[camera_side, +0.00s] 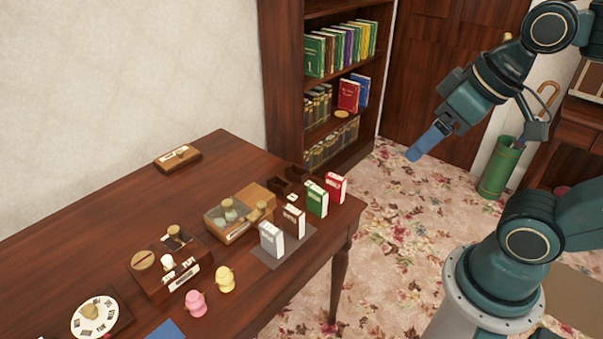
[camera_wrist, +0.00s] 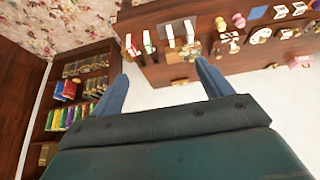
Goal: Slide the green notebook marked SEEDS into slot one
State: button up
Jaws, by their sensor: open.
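The green notebook (camera_side: 317,198) with a pale label stands upright near the table's right end, between a red one (camera_side: 336,187) and a brown one (camera_side: 293,218); its lettering is too small to read. It also shows in the wrist view (camera_wrist: 149,42). A dark wooden holder with open compartments (camera_side: 284,183) sits just behind the notebooks; I cannot read any slot number. My gripper (camera_side: 414,154) is open and empty, in the air beyond the table's right end, well apart from the notebook. Its two blue fingers (camera_wrist: 161,69) also show in the wrist view.
A white notebook (camera_side: 271,238) stands on a grey mat (camera_side: 265,256) at the table's front edge. Wooden boxes (camera_side: 230,214), pink and yellow figures (camera_side: 225,280) and a round dial (camera_side: 93,315) fill the front and left. A bookcase (camera_side: 283,75) stands behind the table.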

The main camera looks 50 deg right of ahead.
jog(key=shift+w, duration=0.15)
jog(key=m+g+y, duration=0.3)
jog(key=m+g, duration=0.1)
jog(key=m, duration=0.9)
send_over(317, 201)
jog(key=s+d, duration=0.1)
jog(key=s, duration=0.2)
notch_tip(317, 201, down, 11)
jog(key=w+d+f+m, duration=0.2)
jog(key=f, duration=0.3)
jog(key=w+d+f+m+g+y, duration=0.1)
jog(key=d+f+m, duration=0.2)
jog(key=f, duration=0.3)
jog(key=shift+w+m+y, duration=0.3)
jog(key=shift+w, duration=0.1)
jog(key=shift+f, duration=0.1)
jog(key=shift+s+x, duration=0.2)
jog(key=shift+x, duration=4.05)
